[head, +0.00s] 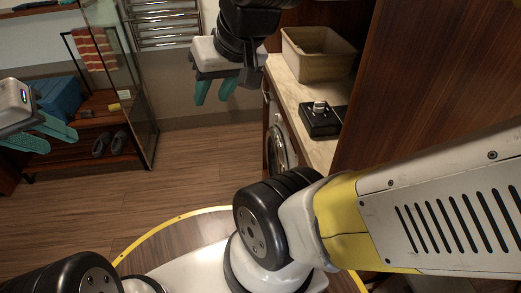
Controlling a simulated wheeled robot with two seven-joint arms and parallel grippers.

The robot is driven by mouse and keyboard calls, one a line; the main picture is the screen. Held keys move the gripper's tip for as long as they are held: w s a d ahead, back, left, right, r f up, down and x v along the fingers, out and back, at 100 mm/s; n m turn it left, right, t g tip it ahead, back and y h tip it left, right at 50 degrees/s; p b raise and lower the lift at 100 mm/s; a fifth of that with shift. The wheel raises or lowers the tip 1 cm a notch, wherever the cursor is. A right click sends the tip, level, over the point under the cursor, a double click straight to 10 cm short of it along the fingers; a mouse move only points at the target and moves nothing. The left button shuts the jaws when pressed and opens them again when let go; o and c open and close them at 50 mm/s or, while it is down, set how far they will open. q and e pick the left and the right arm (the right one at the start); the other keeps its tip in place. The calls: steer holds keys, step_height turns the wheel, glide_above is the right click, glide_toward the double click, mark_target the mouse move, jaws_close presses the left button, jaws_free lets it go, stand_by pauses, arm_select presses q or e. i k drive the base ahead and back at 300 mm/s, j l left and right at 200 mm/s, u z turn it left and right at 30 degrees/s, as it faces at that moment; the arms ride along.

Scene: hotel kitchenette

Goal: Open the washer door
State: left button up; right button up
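The washer (277,147) stands under the counter right of centre. I see its front at a steep angle, with a silvery ring around a dark round door. The door looks closed, but the angle makes this hard to tell, and my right arm hides its lower part. My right gripper (215,92) has teal fingers pointing down, apart and empty. In the picture it is above and left of the washer and does not touch the door. My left gripper (45,135) is at the far left edge, its teal fingers apart and empty, far from the washer.
The counter (318,152) holds a beige bin (318,54) and a black device (320,118). A wooden panel (440,75) rises at right. At left, a glass-sided rack (95,107) holds shoes (110,143) and a blue item (60,97). The wooden floor (190,165) between is clear.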

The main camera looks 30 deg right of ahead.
mark_target(274, 138)
steer(key=k+l+z, duration=0.1)
steer(key=k+z, duration=0.2)
steer(key=k, duration=0.2)
steer(key=k+l+z, duration=0.3)
steer(key=k, duration=0.2)
steer(key=i+j+z, duration=0.25)
steer(key=j+z, duration=0.25)
steer(key=i+j+z, duration=0.25)
steer(key=j, duration=0.15)
steer(key=j+z, duration=0.25)
steer(key=i+j, duration=0.1)
steer(key=j, duration=0.45)
steer(key=l+u, duration=0.15)
steer(key=i+l, duration=0.15)
steer(key=i+l+u, duration=0.1)
steer(key=l, duration=0.25)
steer(key=i+j, duration=0.05)
